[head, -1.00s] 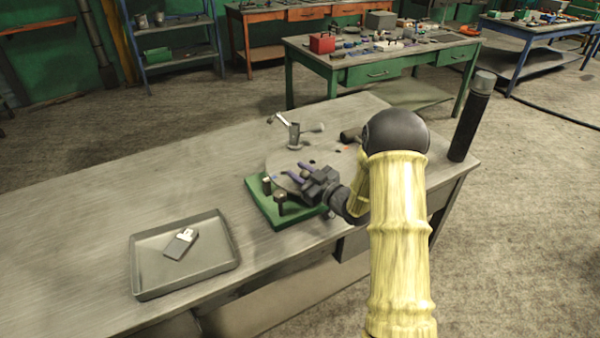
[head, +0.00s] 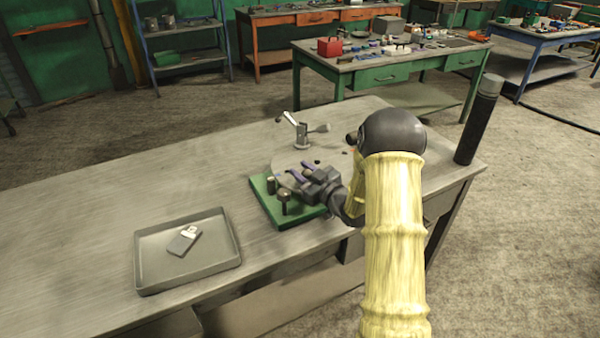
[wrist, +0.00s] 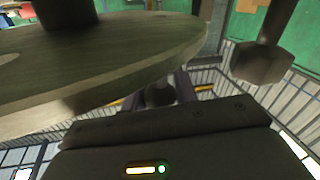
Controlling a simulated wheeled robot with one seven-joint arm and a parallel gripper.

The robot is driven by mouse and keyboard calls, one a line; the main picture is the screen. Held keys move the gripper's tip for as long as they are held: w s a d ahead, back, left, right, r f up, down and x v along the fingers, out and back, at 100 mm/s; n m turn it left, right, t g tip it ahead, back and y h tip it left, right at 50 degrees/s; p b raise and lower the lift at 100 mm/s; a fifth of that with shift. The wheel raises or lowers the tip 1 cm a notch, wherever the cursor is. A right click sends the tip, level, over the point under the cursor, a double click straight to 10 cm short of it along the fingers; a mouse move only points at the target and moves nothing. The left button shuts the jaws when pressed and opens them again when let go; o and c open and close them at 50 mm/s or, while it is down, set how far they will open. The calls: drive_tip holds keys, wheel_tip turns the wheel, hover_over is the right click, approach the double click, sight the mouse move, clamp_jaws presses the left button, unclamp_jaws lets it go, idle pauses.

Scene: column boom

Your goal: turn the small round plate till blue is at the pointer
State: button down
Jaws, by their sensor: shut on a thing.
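The round grey plate (head: 288,165) lies on a green base (head: 262,206) near the bench's front edge. In the wrist view the plate (wrist: 100,65) fills the upper left, its rim close to my fingers. My gripper (head: 298,172) is at the plate's near edge. It is shut on a small dark knob (wrist: 160,95) at or just under the rim; whether this is fixed to the plate cannot be told. A few small dark spots show on the plate. I cannot make out a blue mark, and the pointer cannot be identified surely.
Two short dark posts, one with a broad head (head: 284,195), stand on the green base by my gripper. A grey upright with a lever (head: 301,133) stands at the plate's far side. A tray (head: 150,277) lies left, a tall dark cylinder (head: 477,120) right.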

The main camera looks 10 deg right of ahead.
drive_tip(key=c, duration=1.1)
unclamp_jaws()
drive_tip(key=b+v, duration=0.3)
drive_tip(key=v, duration=1.4)
drive_tip(key=shift+s, duration=0.25)
drive_tip(key=shift+d, duration=0.1)
drive_tip(key=s+a+r+m+g+h+p, duration=0.3)
drive_tip(key=s+a+g+p, duration=0.2)
drive_tip(key=s+g, duration=0.2)
drive_tip(key=s+a+r+m+g+h+p, duration=0.4)
drive_tip(key=s+a+g+p, duration=0.1)
drive_tip(key=s, duration=0.3)
drive_tip(key=shift+a+g+h+p, duration=0.3)
drive_tip(key=shift+a+g, duration=0.3)
drive_tip(key=shift+g, duration=0.3)
